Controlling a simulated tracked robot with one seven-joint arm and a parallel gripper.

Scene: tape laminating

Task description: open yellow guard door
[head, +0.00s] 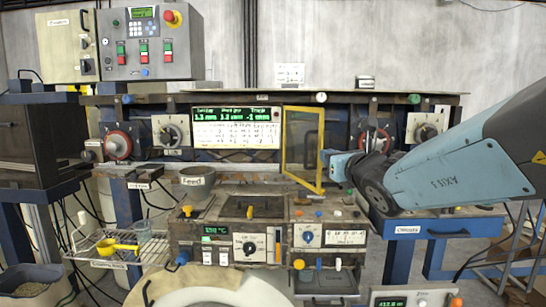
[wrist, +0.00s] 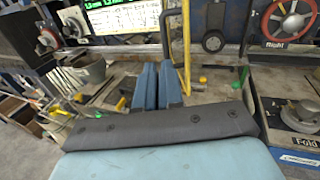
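The yellow guard door (head: 322,150) is a yellow frame with a see-through pane, in the middle of the machine in the head view. Its right edge reaches lower than its left, so it looks swung out toward me. In the wrist view its yellow frame (wrist: 187,45) rises just beyond and right of my fingers. My gripper (head: 326,160) is beside the door's right post in the head view. In the wrist view the two blue fingers of my gripper (wrist: 158,68) lie close together with nothing visible between them. I cannot tell whether they touch the door.
A red handwheel (wrist: 288,20) labelled Right stands at the right in the wrist view. The Feed cup (head: 197,182) stands left of the door. A control panel with knobs (head: 250,245) lies below. A lit display (head: 236,127) is left of the door.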

